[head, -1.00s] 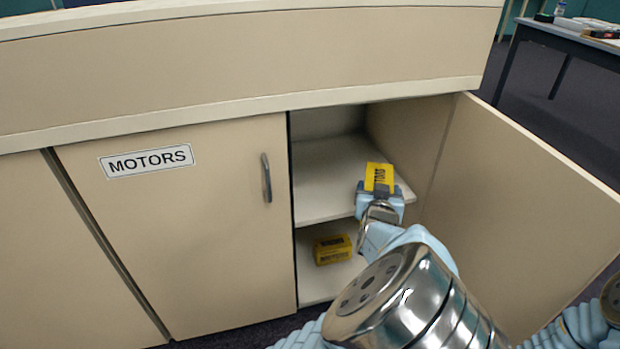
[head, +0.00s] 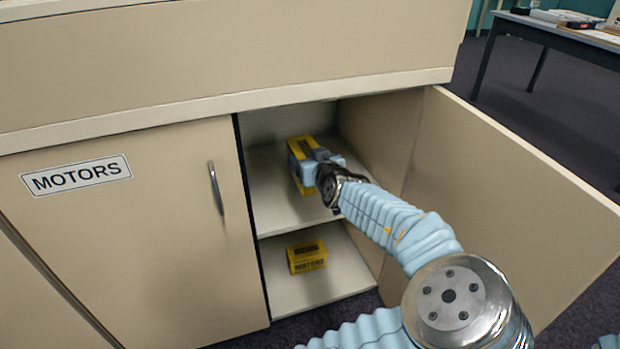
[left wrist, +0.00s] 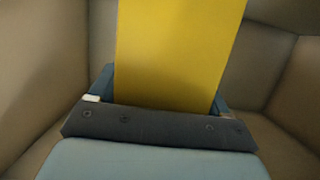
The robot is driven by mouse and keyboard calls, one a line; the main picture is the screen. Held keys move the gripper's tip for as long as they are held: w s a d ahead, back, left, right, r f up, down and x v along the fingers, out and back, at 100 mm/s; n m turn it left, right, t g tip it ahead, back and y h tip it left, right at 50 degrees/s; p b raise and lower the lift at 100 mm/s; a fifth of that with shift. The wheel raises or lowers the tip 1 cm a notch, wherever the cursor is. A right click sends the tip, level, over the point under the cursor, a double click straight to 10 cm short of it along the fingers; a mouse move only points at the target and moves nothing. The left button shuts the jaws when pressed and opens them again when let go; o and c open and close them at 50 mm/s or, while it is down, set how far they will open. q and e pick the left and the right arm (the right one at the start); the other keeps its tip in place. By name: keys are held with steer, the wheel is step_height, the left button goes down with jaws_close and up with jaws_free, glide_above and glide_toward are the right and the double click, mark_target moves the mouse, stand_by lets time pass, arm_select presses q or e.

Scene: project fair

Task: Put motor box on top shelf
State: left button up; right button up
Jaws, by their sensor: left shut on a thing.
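My left gripper (head: 318,167) reaches into the open cabinet at the level of the top shelf (head: 280,205). It is shut on a yellow motor box (head: 297,184), which is over the shelf, partly hidden by the fingers. I cannot tell whether the box touches the shelf. In the left wrist view the yellow box (left wrist: 178,55) stands between the two fingers and fills the middle. A second yellow box (head: 307,257) marked MOTORS sits on the lower shelf. My right gripper is not in view.
The cabinet's right door (head: 520,200) stands wide open to the right of my arm. The left door (head: 130,240), labelled MOTORS (head: 77,176), is shut. The top shelf has bare room in front of the held box. A table (head: 565,33) stands at the back right.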

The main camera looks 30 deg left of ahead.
arm_select(q)
steer(key=w+f, duration=0.2)
steer(key=w+a+f, duration=0.1)
steer(key=w+f, duration=0.1)
steer(key=f, duration=0.5)
steer(key=shift+w+b, duration=0.4)
steer(key=o, duration=1.5)
steer(key=shift+c, duration=0.2)
steer(key=v, duration=1.2)
steer(key=shift+p, duration=0.3)
steer(key=shift+r, duration=0.1)
